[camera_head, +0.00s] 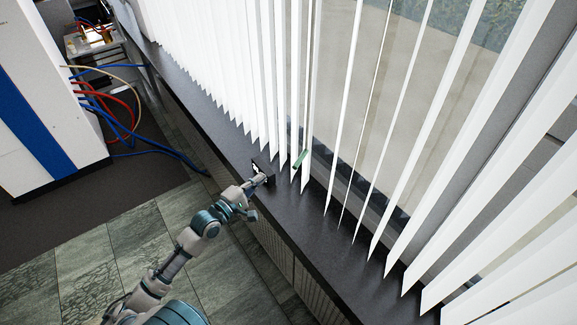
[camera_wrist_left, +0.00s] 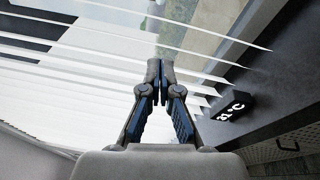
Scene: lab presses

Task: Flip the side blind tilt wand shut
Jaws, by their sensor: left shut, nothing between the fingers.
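Long white vertical blind slats (camera_head: 345,110) hang along the window, and they also cross the wrist view (camera_wrist_left: 90,70). A short green piece (camera_head: 300,159) shows between the slats just right of my left gripper; I cannot tell whether it is the tilt wand or its handle. A small green sliver (camera_wrist_left: 144,22) shows near the top of the wrist view. My left gripper (camera_head: 262,179) is over the dark sill, left of the green piece and apart from it. In the wrist view its fingers (camera_wrist_left: 160,72) are together and empty. My right gripper is not in view.
A black block with white "°C" lettering (camera_wrist_left: 232,108) sits on the dark sill (camera_head: 320,245), close to my left gripper. A white cabinet with a blue stripe (camera_head: 60,110) and red and blue hoses (camera_head: 125,130) stand at the left. The tiled floor (camera_head: 90,265) is clear.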

